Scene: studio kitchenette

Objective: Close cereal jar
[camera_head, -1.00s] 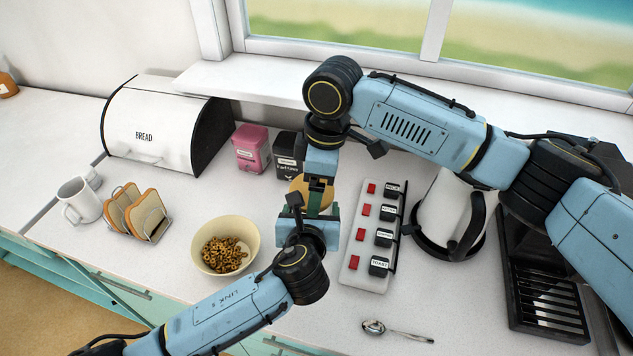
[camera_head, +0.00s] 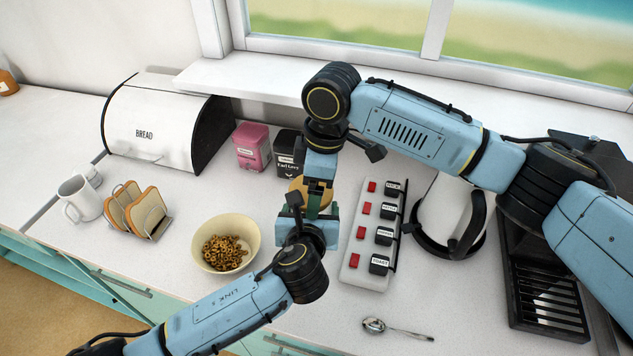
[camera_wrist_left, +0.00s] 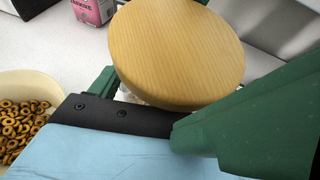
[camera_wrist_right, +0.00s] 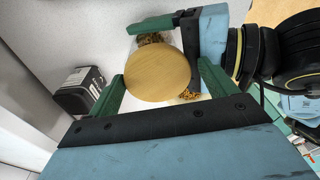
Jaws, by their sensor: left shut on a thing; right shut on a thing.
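The round wooden lid (camera_head: 296,187) is mostly behind my right gripper in the head view. It shows whole in the left wrist view (camera_wrist_left: 180,52) and in the right wrist view (camera_wrist_right: 157,72). My right gripper (camera_head: 315,203) comes down from above and is shut on the lid, one green finger on each side. My left gripper (camera_head: 309,222) reaches in from the front and is shut on the cereal jar below the lid. Only bits of the jar (camera_wrist_right: 189,95) show, with brown cereal inside. The lid is right over the jar; its seating is hidden.
A cream bowl of cereal rings (camera_head: 250,228) stands just left of my left gripper. A white switch panel (camera_head: 356,262) and a spoon (camera_head: 398,331) lie to the right. Pink (camera_head: 250,148) and black (camera_head: 287,152) tins stand behind. A toast rack (camera_head: 160,228) is further left.

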